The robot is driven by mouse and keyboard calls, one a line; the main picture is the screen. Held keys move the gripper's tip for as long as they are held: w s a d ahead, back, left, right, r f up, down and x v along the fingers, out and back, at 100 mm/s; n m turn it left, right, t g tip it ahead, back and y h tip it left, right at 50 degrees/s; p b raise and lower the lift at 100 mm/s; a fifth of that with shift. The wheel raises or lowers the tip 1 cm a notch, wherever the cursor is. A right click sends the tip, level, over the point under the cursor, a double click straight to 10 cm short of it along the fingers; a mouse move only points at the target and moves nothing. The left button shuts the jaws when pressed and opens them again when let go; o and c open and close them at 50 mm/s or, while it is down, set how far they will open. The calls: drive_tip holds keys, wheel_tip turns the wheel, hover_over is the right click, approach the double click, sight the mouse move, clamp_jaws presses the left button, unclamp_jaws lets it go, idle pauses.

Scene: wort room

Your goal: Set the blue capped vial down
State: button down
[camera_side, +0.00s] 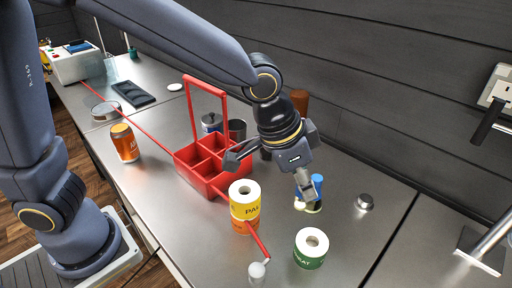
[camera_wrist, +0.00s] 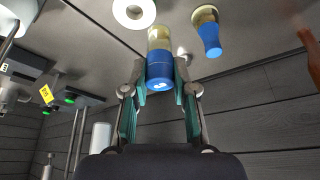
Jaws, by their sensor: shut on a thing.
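My gripper (camera_wrist: 160,88) is shut on a blue capped vial (camera_wrist: 160,68) in the wrist view, with one finger on each side of the cap. The pale amber body of this vial points away from my wrist, toward the steel counter. A second blue capped vial (camera_wrist: 209,38) is to its right, apart from my fingers. In the side view my gripper (camera_side: 304,188) is low over the counter, and a blue cap (camera_side: 318,183) shows just right of a fingertip. The finger partly hides the vials there. I cannot tell whether the held vial's base touches the counter.
A green label roll (camera_side: 311,254) and a yellow and orange roll stack (camera_side: 244,209) stand nearby. A red caddy (camera_side: 190,158) is left, a small metal lid (camera_side: 364,202) right. An orange can (camera_side: 124,144) stands farther left. The wall runs behind; counter near the lid is bare.

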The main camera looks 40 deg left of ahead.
drive_tip(key=shift+w+d+f, duration=1)
drive_tip(key=shift+w+f, duration=1)
drive_tip(key=shift+f, duration=0.15)
drive_tip(key=shift+w+d+f, duration=1.05)
drive_tip(key=shift+w+f, duration=0.9)
drive_tip(key=shift+f, duration=0.15)
drive_tip(key=shift+w+d+f, duration=1)
drive_tip(key=shift+w+f, duration=1)
drive_tip(key=shift+f, duration=0.15)
drive_tip(key=c, duration=0.9)
unclamp_jaws()
drive_tip(key=shift+f, duration=0.15)
